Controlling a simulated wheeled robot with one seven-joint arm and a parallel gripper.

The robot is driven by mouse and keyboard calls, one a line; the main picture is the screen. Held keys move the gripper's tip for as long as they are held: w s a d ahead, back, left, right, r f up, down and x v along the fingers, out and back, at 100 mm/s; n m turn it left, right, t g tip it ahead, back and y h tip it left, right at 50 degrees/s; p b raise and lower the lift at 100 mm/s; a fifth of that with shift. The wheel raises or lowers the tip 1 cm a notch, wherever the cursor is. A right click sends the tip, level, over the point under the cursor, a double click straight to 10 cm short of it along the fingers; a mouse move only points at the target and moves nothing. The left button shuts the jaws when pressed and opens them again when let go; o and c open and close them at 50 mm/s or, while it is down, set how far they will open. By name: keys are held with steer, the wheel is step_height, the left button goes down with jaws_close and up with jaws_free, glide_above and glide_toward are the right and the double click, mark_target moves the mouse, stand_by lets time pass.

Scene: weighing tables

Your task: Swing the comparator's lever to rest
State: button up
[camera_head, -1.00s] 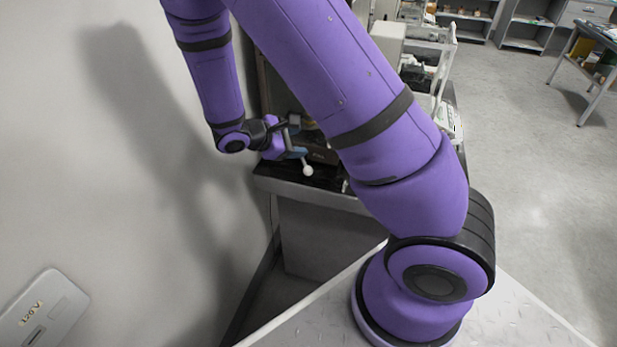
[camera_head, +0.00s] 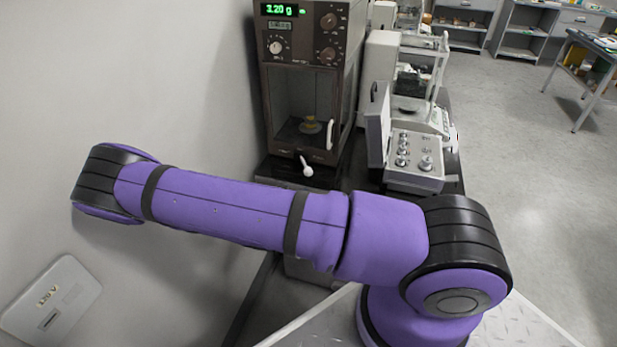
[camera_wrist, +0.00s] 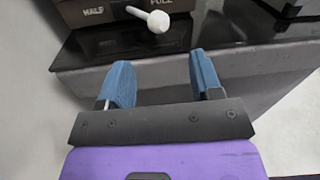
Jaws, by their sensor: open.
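The comparator (camera_head: 302,80) is a tall dark-brown cabinet at the top middle of the head view, its green display reading 3.20 g. Its lever (camera_head: 307,171), a short rod with a white ball knob, sticks out low on the front. In the wrist view the lever (camera_wrist: 158,22) slants down to the right, its knob below the FULL label, with HALF to its left. My gripper (camera_wrist: 161,72) shows only in the wrist view. Its blue fingers are open and empty, on the near side of the table edge, apart from the knob.
A grey control box (camera_head: 415,160) and other balances stand to the right on the dark table (camera_wrist: 85,53). A wall with a pale panel (camera_head: 52,300) is at left.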

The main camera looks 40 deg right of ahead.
mark_target(307, 175)
steer(key=shift+n, duration=0.3)
steer(key=x, duration=1)
steer(key=shift+w+d+f, duration=0.25)
steer(key=shift+f, duration=0.05)
